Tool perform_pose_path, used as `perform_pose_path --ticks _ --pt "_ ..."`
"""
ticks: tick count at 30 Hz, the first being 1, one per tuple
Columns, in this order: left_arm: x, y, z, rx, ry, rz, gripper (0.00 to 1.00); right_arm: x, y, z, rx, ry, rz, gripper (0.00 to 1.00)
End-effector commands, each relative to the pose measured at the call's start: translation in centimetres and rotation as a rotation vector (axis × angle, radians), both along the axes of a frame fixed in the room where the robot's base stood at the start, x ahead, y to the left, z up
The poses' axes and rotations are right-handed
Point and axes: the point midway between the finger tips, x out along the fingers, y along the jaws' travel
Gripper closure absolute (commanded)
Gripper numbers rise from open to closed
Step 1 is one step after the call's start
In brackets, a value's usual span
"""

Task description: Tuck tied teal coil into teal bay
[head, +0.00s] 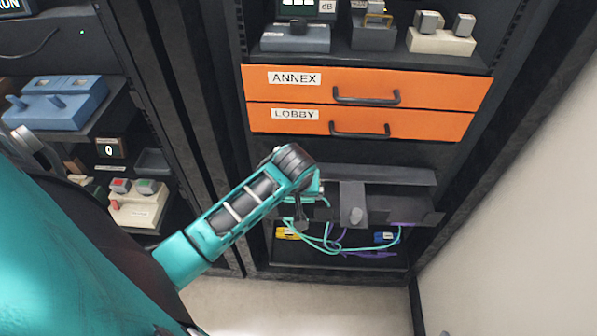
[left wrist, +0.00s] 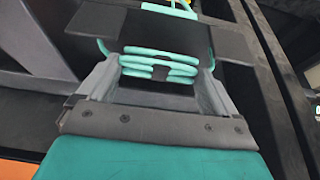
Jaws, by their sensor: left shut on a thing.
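In the left wrist view the teal coil (left wrist: 158,62) lies in stacked loops between the two grey fingers of my left gripper (left wrist: 158,75). The gripper is shut on it. A dark band that may be its tie shows at the loops' middle. More teal cord shows above a dark plate. In the head view my left gripper (head: 305,205) is at the left part of a dark cable tray (head: 385,205) in the rack. The coil is mostly hidden there, and teal cable (head: 325,240) hangs below. I cannot tell which bay is the teal one.
Two orange drawers (head: 365,88), marked ANNEX and LOBBY, are above the tray. Purple cable (head: 365,253), a blue plug (head: 386,237) and a yellow plug (head: 286,233) are below it. Another rack with devices is at left. A pale wall is at right.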

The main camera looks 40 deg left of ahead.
Motion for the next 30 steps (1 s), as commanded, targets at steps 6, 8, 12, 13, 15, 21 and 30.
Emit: perform_pose_path --ticks 6,8,12,13,15,21,30 --pt "0.04 0.09 -0.35 0.0 -0.001 0.0 0.36 -0.01 -0.01 -0.16 0.0 0.0 0.0 0.04" --pt "0.03 0.1 -0.34 0.0 -0.001 0.0 0.36 -0.02 -0.01 -0.15 0.0 0.0 0.0 0.04" --pt "0.03 0.09 -0.33 -0.001 0.0 0.0 0.36 -0.01 0.0 -0.14 0.0 0.0 0.0 0.04" --pt "0.02 0.08 -0.33 -0.001 0.0 0.0 0.36 -0.01 0.0 -0.14 0.0 0.0 0.0 0.04" --pt "0.03 0.09 -0.35 -0.001 0.0 0.0 0.36 -0.02 0.01 -0.15 0.0 0.0 0.0 0.04" --pt "0.02 0.08 -0.58 -0.001 0.0 0.0 0.36 -0.01 0.02 -0.2 0.001 0.0 0.001 0.04" --pt "0.01 0.09 -1.05 -0.001 0.001 0.0 0.36 -0.01 0.04 -0.32 0.001 -0.001 0.001 0.04"
